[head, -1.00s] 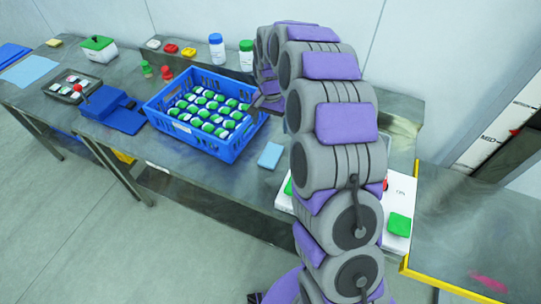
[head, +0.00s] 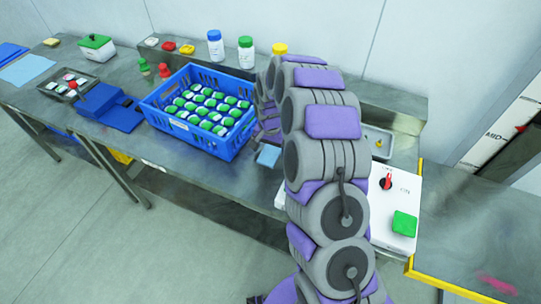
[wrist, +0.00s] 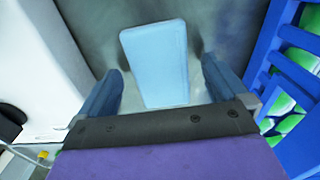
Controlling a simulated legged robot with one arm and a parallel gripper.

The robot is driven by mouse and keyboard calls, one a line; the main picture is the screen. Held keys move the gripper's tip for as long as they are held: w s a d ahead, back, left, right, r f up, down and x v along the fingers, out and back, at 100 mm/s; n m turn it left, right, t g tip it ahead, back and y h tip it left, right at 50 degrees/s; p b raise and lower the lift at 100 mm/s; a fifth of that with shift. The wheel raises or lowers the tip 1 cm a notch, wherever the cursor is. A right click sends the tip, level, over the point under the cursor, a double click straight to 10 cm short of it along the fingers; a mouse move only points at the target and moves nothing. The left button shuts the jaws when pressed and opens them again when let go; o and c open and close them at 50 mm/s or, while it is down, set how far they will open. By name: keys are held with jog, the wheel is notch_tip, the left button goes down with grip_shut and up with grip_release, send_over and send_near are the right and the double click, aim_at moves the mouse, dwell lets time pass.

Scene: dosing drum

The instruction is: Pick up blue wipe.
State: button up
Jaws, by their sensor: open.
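The blue wipe (head: 268,155) is a flat light-blue rectangle lying on the metal table, just right of the blue crate. In the wrist view the wipe (wrist: 156,62) lies ahead of and between the fingers of my gripper (wrist: 165,88). The fingers are open, with a gap on both sides of the wipe, and nothing is held. The near end of the wipe reaches the gripper's edge in the picture; I cannot tell the height above it. In the head view my arm hides most of the gripper.
The blue crate (head: 160,118) holds several green-and-white jars and stands close beside the wipe. A white control box (head: 381,228) with a green button and red switch is on the other side. Bottles (head: 246,55) stand on the back ledge.

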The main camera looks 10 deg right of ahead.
jog(key=shift+f, duration=0.55)
jog(key=shift+c, duration=0.3)
jog(key=shift+w+r, duration=0.1)
jog(key=c, duration=1.1)
